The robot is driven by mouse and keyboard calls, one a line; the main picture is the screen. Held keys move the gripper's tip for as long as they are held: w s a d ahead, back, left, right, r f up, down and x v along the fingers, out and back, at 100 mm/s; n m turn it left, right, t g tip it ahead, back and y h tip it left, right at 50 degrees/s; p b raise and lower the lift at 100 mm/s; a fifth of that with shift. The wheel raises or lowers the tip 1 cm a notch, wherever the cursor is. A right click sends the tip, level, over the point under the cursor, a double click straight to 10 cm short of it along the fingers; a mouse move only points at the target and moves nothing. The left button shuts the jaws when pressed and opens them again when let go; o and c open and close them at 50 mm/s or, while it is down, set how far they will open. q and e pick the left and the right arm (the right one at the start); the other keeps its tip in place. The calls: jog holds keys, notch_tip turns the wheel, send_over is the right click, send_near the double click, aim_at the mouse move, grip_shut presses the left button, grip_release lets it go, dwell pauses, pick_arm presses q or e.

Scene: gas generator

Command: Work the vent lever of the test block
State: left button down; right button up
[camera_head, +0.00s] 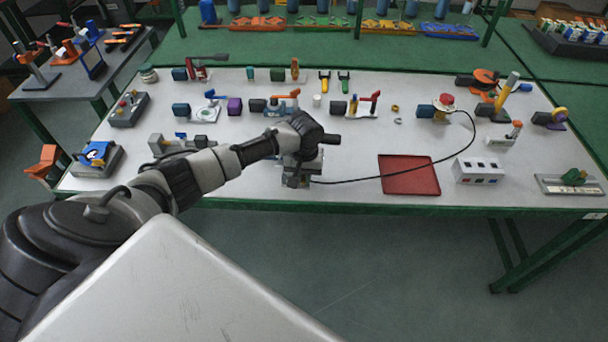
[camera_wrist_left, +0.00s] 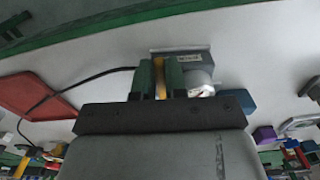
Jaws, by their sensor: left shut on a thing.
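The test block (camera_wrist_left: 203,62) is a grey block with a small printed label at the table's front edge, with a silver round part on its side. In the head view my arm mostly hides the block (camera_head: 314,166). My left gripper (camera_wrist_left: 160,80) is over it, with two dark green fingers closed on a yellow lever (camera_wrist_left: 160,73), which I take to be the vent lever. In the head view the left gripper (camera_head: 296,178) points down at the block, and the lever is hidden there. My right gripper is not in view.
A black cable (camera_head: 350,181) runs from the block, across a red tray (camera_head: 408,187), to a red-topped device (camera_head: 444,103). A white box (camera_head: 478,171) stands right of the tray. Several valves and fittings fill the back of the table. The front strip left of the block is mostly clear.

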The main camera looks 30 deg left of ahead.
pick_arm(q)
jog(key=shift+r, duration=0.1)
